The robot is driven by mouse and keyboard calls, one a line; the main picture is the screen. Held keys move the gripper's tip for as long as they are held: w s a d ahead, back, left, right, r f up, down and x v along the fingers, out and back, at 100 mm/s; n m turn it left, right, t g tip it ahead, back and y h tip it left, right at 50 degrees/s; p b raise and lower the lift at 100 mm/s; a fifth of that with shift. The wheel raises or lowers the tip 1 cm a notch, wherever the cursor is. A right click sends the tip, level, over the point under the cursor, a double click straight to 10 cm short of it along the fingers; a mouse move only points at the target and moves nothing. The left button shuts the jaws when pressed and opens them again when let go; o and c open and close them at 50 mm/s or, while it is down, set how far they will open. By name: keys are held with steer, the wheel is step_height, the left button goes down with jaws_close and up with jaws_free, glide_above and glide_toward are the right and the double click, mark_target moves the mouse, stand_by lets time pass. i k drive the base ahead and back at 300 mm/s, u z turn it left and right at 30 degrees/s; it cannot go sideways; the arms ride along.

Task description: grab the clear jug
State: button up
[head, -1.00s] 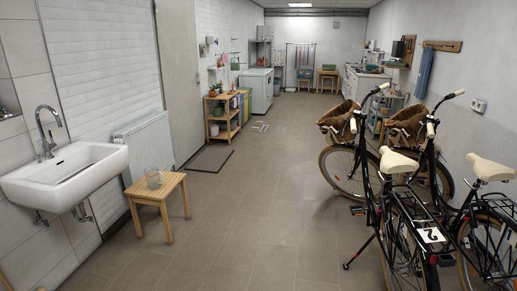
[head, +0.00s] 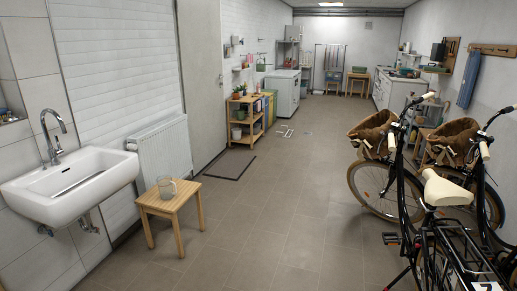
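The stool stands on the tiled floor, just right of the white sink. My gripper does not show in the head view, and nothing is seen touching the jug.
A white sink (head: 70,180) hangs on the left wall, with a radiator (head: 163,152) behind the stool. Bicycles (head: 440,192) stand on the right. A wooden shelf (head: 245,116) with plants stands farther back left. The floor (head: 285,190) between is clear.

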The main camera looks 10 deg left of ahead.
mark_target(164, 183)
steer(key=u, duration=0.4)
steer(key=i, duration=1.6)
steer(key=u, duration=0.9)
steer(key=i, duration=0.6)
steer(key=u, duration=0.75)
steer(key=i, duration=0.5)
steer(key=u, duration=0.8)
steer(key=i, duration=0.55)
steer(key=u, duration=0.3)
